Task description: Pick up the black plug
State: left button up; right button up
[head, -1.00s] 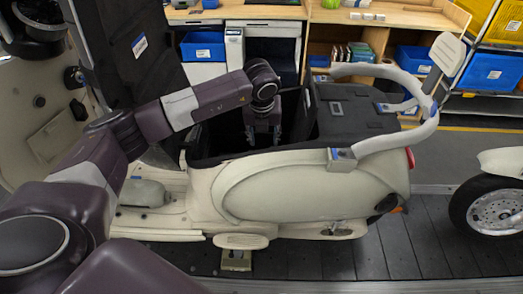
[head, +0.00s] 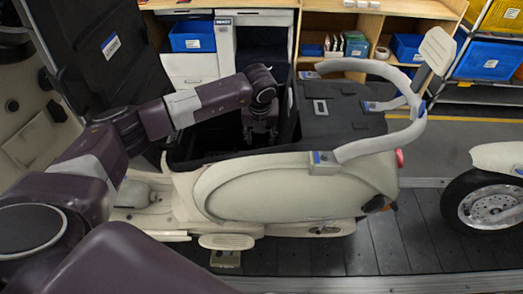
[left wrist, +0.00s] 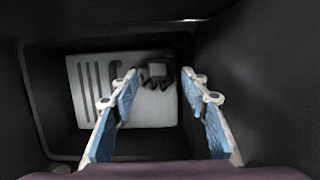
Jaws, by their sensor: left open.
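The black plug (left wrist: 157,72) is a small dark piece lying against a light grey slotted panel (left wrist: 90,85) inside the dark compartment of the cream scooter (head: 285,190). My left gripper (head: 262,138) reaches down into that open compartment in the head view, its tips partly lost in the dark and behind the rim. In the left wrist view my left gripper (left wrist: 158,92) is open, with blue pads on either side and the plug beyond and between the tips. Nothing is between the fingers. The plug is hidden in the head view. My right gripper is not in view.
Black compartment walls (left wrist: 245,70) stand close on both sides of the fingers. A black seat box (head: 340,105) and a pale curved rail (head: 375,145) lie right of the opening. Wooden shelves with blue bins (head: 192,36) stand behind. A wheel (head: 487,207) is at the right.

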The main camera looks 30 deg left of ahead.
pick_arm(q)
jog(key=shift+a+f+p, duration=0.1)
jog(key=shift+f+p, duration=0.15)
jog(key=shift+p, duration=0.05)
jog(key=p+x, duration=0.2)
jog(key=x, duration=0.2)
jog(key=shift+f, duration=0.4)
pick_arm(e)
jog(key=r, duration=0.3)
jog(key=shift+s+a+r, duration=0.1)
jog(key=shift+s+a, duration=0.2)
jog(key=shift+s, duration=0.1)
pick_arm(q)
grip_shut()
jog(key=shift+r, duration=0.1)
